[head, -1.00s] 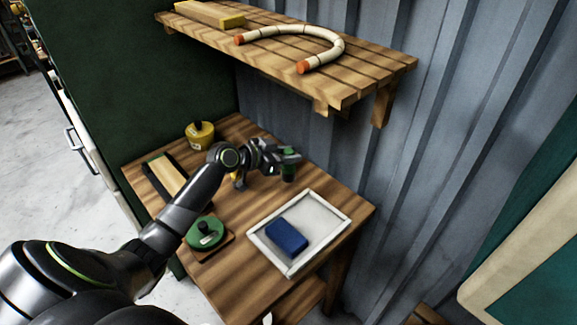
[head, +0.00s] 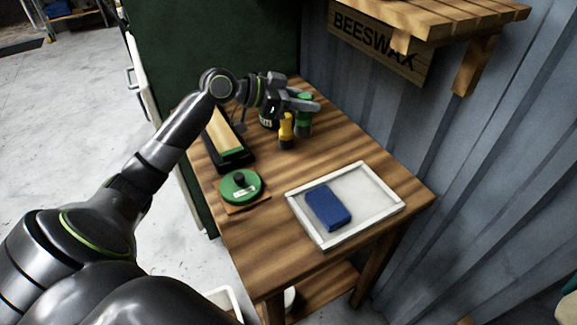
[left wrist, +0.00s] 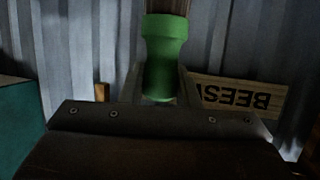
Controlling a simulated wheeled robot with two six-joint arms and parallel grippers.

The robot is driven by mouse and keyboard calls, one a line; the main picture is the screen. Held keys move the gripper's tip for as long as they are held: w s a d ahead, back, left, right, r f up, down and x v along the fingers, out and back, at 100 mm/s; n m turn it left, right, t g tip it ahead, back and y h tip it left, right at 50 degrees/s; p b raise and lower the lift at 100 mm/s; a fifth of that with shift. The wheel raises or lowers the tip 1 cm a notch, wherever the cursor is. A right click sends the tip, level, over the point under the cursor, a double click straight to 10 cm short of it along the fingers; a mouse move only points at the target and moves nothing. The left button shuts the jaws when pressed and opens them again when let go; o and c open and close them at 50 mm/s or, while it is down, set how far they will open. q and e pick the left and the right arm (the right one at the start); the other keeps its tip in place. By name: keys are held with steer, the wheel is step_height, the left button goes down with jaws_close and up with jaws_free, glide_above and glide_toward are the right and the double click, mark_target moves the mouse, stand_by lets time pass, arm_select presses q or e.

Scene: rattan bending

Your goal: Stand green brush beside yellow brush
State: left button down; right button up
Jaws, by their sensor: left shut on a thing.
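I cannot tell whether the green brush touches the table. My right gripper is not in view.
A dark jar (head: 267,117) stands behind the yellow brush. A dark tray with a wooden block (head: 224,137), a green round lid (head: 241,186) and a white-rimmed tray (head: 375,190) holding a blue block (head: 328,207) are on the table. A shelf (head: 440,18) overhangs the back right.

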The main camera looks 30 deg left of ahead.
mark_target(302, 136)
arm_select(q)
steer(key=f, duration=0.3)
steer(key=f+p, duration=0.1)
steer(key=f, duration=0.2)
steer(key=shift+s, duration=0.2)
step_height(302, 136, down, 4)
steer(key=shift+r, duration=0.1)
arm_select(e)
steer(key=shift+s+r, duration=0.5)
arm_select(q)
steer(key=c, duration=1.1)
jaws_free()
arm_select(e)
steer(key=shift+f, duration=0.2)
